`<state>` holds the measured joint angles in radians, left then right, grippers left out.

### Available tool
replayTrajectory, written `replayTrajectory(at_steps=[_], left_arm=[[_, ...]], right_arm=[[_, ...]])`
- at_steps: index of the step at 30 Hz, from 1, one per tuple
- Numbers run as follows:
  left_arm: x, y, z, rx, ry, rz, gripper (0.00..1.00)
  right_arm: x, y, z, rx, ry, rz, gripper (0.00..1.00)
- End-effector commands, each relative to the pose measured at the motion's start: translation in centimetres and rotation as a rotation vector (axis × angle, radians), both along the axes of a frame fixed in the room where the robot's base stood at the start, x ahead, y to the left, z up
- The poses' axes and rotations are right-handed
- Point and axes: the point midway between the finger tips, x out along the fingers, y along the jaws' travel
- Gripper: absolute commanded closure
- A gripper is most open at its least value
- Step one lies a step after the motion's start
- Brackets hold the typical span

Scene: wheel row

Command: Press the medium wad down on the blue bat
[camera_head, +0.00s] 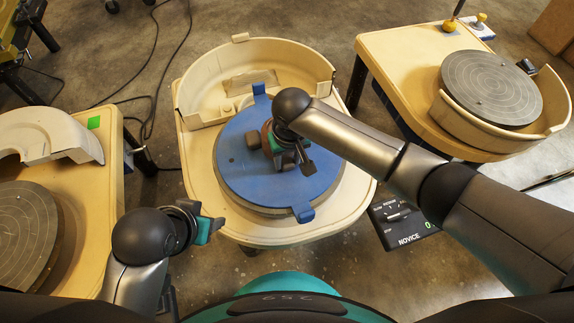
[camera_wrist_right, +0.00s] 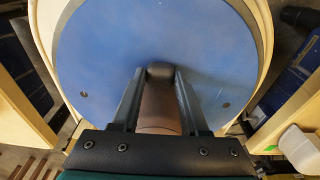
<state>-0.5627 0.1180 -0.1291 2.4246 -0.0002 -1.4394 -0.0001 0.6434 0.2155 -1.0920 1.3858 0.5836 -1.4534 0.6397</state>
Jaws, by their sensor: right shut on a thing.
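The blue bat (camera_head: 235,175) lies flat on the middle wheel, and its blue face also fills much of the right wrist view (camera_wrist_right: 100,50). My right gripper (camera_head: 288,158) is over the bat, pointing down. In the right wrist view my right gripper (camera_wrist_right: 160,85) is shut on a brown piece (camera_wrist_right: 160,108) with a dark end, which looks like the medium wad. The arm hides most of it in the head view. I cannot tell whether its end touches the bat. My left gripper (camera_head: 207,228) is at the lower left, away from the bat; its jaw opening is unclear.
A cream splash pan (camera_head: 205,75) stands behind the bat on the middle wheel. Another wheel with a grey head (camera_head: 490,85) stands at right, and one at left (camera_head: 22,235). A black control box marked NOVICE (camera_head: 402,220) sits right of the middle wheel.

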Motion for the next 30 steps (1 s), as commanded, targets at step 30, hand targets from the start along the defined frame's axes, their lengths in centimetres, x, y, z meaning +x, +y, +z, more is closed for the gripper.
replayTrajectory(at_steps=[30], left_arm=[[0.01, -0.03, 0.71, -0.001, 0.000, 0.000, 0.50]], right_arm=[[-0.01, 0.04, -0.37, 0.001, 0.000, 0.000, 1.00]])
